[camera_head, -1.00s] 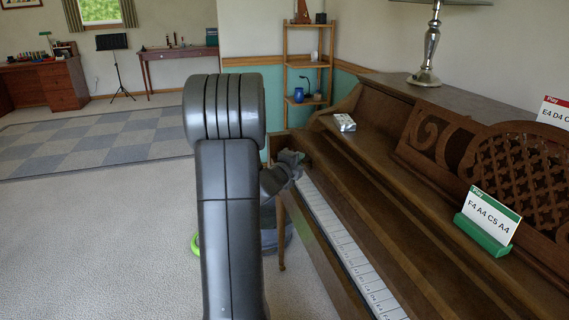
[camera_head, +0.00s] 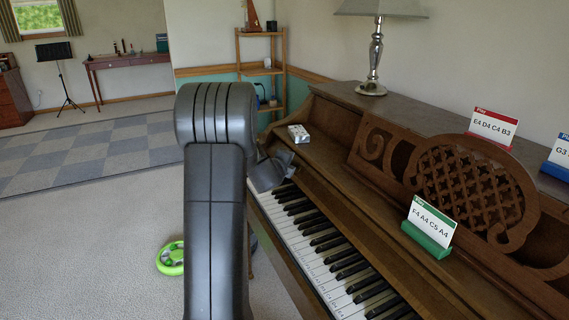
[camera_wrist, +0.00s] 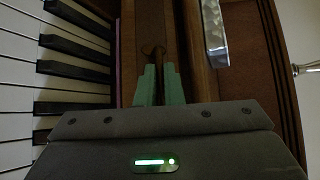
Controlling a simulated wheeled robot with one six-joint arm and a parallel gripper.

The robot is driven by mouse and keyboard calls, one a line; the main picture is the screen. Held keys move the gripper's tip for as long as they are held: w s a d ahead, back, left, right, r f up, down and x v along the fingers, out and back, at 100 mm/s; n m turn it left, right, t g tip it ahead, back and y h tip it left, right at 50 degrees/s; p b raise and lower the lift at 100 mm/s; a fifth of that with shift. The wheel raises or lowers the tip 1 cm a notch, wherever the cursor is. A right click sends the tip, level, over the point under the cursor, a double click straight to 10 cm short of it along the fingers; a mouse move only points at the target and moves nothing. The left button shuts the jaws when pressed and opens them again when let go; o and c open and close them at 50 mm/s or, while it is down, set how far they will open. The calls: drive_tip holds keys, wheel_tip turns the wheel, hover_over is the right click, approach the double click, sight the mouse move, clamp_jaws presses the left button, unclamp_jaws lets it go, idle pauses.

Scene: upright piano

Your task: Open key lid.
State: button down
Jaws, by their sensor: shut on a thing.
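The upright piano (camera_head: 345,115) fills the right of the head view. Its white and black keys (camera_head: 325,246) are exposed along the front. The brown key lid (camera_head: 345,205) lies behind the keys, and a strip of it (camera_wrist: 150,22) shows in the wrist view. A small brown knob (camera_wrist: 154,50) on that strip stands at the tips of my gripper's green fingers. My gripper (camera_wrist: 158,82) is shut on this knob, beside the keys in the wrist view. In the head view my gripper (camera_head: 268,172) is at the far end of the keyboard, its fingertips hard to make out.
A small silvery box (camera_head: 299,133) sits on the piano ledge near my gripper. A lamp (camera_head: 374,55) and note cards (camera_head: 430,226) stand on the piano. A green round object (camera_head: 171,258) lies on the floor. Open carpet is at left.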

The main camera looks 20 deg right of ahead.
drive_tip(key=c, duration=1.6)
unclamp_jaws()
drive_tip(key=shift+a+r, duration=0.1)
drive_tip(key=shift+a, duration=0.05)
drive_tip(key=shift+o, duration=0.2)
drive_tip(key=v, duration=1.3)
drive_tip(key=shift+s+a+r, duration=0.15)
drive_tip(key=shift+s+a, duration=0.05)
drive_tip(key=shift+s, duration=0.1)
drive_tip(key=x, duration=1.4)
drive_tip(key=shift+a, duration=0.15)
